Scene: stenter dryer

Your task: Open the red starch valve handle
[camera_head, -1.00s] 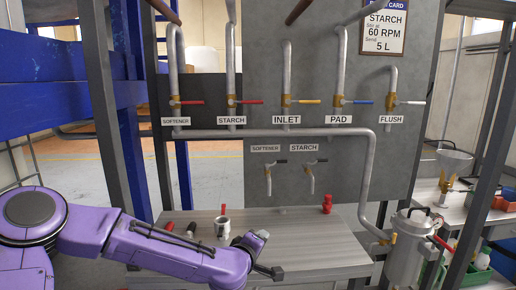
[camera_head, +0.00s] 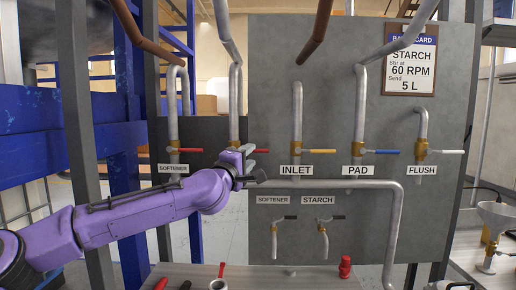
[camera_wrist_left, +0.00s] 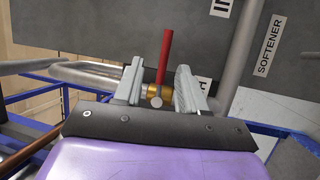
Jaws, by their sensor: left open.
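The red starch valve handle shows in the left wrist view as a red lever (camera_wrist_left: 166,55) on a brass valve body (camera_wrist_left: 157,91). In the head view only its red tip (camera_head: 263,151) shows past my gripper, pointing right across its vertical pipe (camera_head: 235,95). The valve body and the STARCH label are hidden there behind my gripper. My left gripper (camera_head: 254,166) is at this valve; in the left wrist view its two fingers (camera_wrist_left: 159,72) stand apart on either side of the brass body and lever. Contact cannot be told. My right gripper is not in view.
The red softener handle (camera_head: 188,150) is to the left; the yellow inlet (camera_head: 320,151), blue pad (camera_head: 386,152) and white flush (camera_head: 452,152) handles are to the right. A horizontal pipe (camera_head: 330,184) runs below. The bench (camera_head: 300,278) holds a cup and red items.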

